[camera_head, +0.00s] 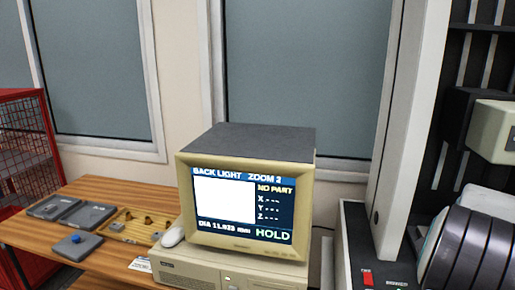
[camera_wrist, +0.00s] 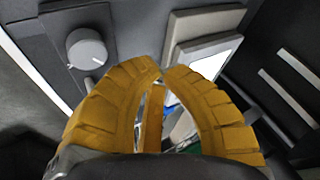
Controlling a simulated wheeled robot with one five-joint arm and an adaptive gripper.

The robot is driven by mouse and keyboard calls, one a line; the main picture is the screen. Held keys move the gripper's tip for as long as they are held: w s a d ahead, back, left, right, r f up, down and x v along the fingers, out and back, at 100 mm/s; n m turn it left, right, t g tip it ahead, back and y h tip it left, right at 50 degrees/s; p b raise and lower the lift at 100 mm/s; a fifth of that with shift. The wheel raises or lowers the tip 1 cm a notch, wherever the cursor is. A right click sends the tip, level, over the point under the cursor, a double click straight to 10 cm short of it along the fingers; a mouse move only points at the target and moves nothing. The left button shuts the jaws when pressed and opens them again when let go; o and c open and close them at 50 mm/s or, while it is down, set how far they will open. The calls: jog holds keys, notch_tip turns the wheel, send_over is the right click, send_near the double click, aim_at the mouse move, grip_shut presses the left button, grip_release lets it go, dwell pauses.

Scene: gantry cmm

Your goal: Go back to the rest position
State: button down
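My gripper (camera_wrist: 162,74) shows in the wrist view with its yellow ribbed fingers curved together. The tips meet or nearly meet, and a narrow gap stays lower down between the fingers. A thin orange-yellow strip shows in that gap; it looks like part of the gripper. I see no object held. Beyond the fingertips is a grey panel with a round knob (camera_wrist: 86,48) and a pale block with a white, bright face (camera_wrist: 212,62). My gripper cannot be made out in the head view.
A beige monitor (camera_head: 248,258) reads "NO PART" and "HOLD". It stands on a beige computer case (camera_head: 185,272). A red mesh cage (camera_head: 28,150) stands far left. A pale column (camera_head: 405,120) rises right.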

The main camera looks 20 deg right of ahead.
jog(key=w+a+r+n+t+y, duration=0.1)
jog(key=w+a+n, duration=0.2)
jog(key=a, duration=0.6)
jog(key=w+a+n+y, duration=0.1)
jog(key=w+a+n, duration=0.25)
jog(key=a, duration=0.55)
jog(key=w+a+r+n+t+y, duration=0.15)
jog(key=a+n, duration=0.25)
jog(key=a, duration=0.5)
jog(key=s+a+f+n+y, duration=0.1)
jog(key=s+a+n, duration=0.2)
jog(key=a, duration=0.3)
jog(key=s+a+f+n+g+y, duration=0.1)
jog(key=s+a+n, duration=0.3)
jog(key=a, duration=0.3)
jog(key=s+a+f+n+y+p, duration=0.1)
jog(key=s+a+f+n, duration=0.1)
jog(key=a, duration=0.4)
jog(key=shift+s+a+n+g, duration=0.3)
jog(key=shift+s+n+g, duration=0.05)
jog(key=shift+s+n, duration=0.45)
